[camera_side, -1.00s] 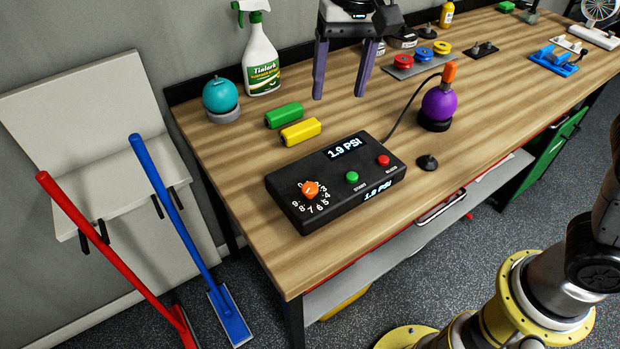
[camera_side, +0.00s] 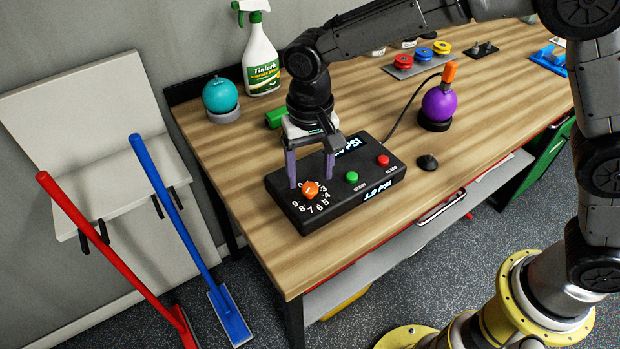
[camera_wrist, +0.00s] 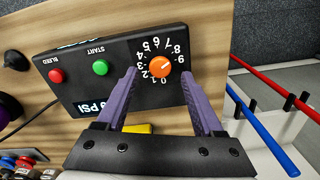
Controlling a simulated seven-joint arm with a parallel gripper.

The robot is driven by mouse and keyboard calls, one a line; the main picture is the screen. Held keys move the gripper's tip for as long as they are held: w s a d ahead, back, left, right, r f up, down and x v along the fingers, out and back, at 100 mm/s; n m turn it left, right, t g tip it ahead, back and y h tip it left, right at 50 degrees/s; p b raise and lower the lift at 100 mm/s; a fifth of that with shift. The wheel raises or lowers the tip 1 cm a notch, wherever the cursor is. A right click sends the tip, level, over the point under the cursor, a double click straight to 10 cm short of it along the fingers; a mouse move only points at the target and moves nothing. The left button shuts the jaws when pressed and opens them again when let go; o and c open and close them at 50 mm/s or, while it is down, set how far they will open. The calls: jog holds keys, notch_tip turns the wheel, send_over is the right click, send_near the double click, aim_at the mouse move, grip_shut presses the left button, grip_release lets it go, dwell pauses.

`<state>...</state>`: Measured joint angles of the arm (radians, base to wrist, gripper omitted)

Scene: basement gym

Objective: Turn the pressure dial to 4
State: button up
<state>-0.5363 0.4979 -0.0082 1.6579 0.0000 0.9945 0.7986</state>
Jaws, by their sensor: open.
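The pressure dial is an orange knob (camera_side: 311,190) ringed by white numbers on a black control box (camera_side: 345,205). It also shows in the wrist view (camera_wrist: 160,65); I cannot clearly read which number its mark points to. The box's front display (camera_side: 377,194) reads 1.9 PSI; its top display is partly hidden by my gripper. My gripper (camera_side: 311,183) points down over the box, open, with one purple finger on either side of the dial. In the wrist view the fingertips (camera_wrist: 159,72) straddle the knob with gaps, and nothing is held.
Green (camera_side: 351,177) and red (camera_side: 383,160) buttons sit on the box, right of the dial. A purple bulb (camera_side: 439,104) with a cable stands behind. A spray bottle (camera_side: 262,60) and teal ball (camera_side: 220,95) stand at the back left. Bare wood (camera_side: 235,165) lies left of the box.

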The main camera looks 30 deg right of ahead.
aim_at(310, 191)
jog(key=shift+f, duration=1.4)
grip_shut()
